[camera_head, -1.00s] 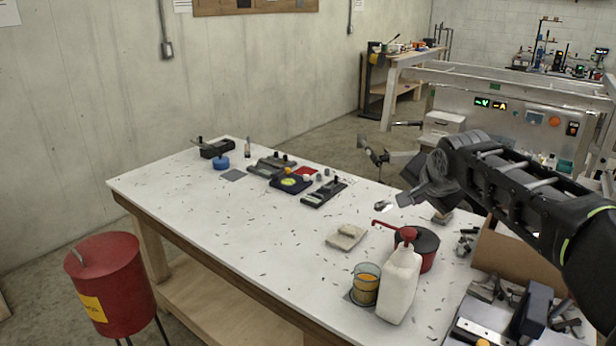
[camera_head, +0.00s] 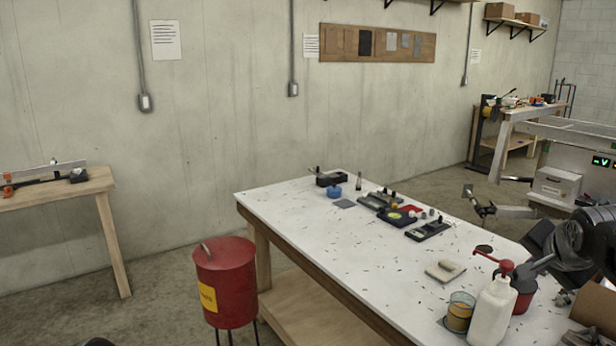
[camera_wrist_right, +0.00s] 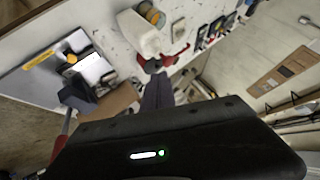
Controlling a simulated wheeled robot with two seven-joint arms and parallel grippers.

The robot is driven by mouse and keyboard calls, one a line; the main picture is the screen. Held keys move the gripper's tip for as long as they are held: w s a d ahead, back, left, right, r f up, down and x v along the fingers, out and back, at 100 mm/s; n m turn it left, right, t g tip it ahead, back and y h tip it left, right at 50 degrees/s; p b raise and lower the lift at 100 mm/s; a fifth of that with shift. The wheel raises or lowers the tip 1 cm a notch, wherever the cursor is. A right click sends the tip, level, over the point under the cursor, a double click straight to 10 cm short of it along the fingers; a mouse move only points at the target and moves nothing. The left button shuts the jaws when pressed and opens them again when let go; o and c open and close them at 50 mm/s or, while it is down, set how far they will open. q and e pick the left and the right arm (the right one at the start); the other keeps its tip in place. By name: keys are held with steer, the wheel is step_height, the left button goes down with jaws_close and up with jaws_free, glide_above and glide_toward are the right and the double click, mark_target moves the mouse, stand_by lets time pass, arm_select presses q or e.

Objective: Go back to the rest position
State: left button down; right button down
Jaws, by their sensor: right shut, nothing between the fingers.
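My right arm comes in from the right edge of the head view. Its gripper (camera_head: 536,267) is shut and empty, at the table's right part. In that view it overlaps the red container (camera_head: 524,290) beside the white pump bottle (camera_head: 492,315). In the right wrist view the shut gripper (camera_wrist_right: 157,90) points towards the bottle's red pump top; I cannot tell the exact gap. My left gripper is not in view.
The white worktable (camera_head: 390,265) holds a yellow-filled glass (camera_head: 459,314), a light block (camera_head: 445,270) and small devices at its far end. A red bin (camera_head: 225,285) stands left of the table. Open floor lies between it and a wooden bench (camera_head: 60,190).

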steer(key=w+a+f+n+t+y, duration=0.1)
steer(key=w+a+f+n+y, duration=0.35)
steer(key=f, duration=0.85)
steer(key=s+a+f+n+g, duration=0.1)
steer(key=s+a+f+n, duration=0.1)
steer(key=a+f, duration=0.7)
steer(key=s+a+f+n+g, duration=0.1)
steer(key=a+f, duration=0.4)
steer(key=f, duration=0.8)
steer(key=s+a+f+n+g+y, duration=0.1)
steer(key=s+a+f+g, duration=0.1)
steer(key=s+a+f, duration=0.3)
steer(key=s+a+f+n+g+y, duration=0.1)
steer(key=s+a+f+g, duration=0.2)
steer(key=s, duration=1.1)
steer(key=s+a+f+n+g+y, duration=0.1)
steer(key=s+a+f+g, duration=0.1)
steer(key=s+a+f, duration=0.6)
step_height(320, 180, down, 4)
steer(key=shift+s+a+f, duration=0.1)
steer(key=shift+s+a, duration=0.05)
steer(key=shift+s, duration=0.9)
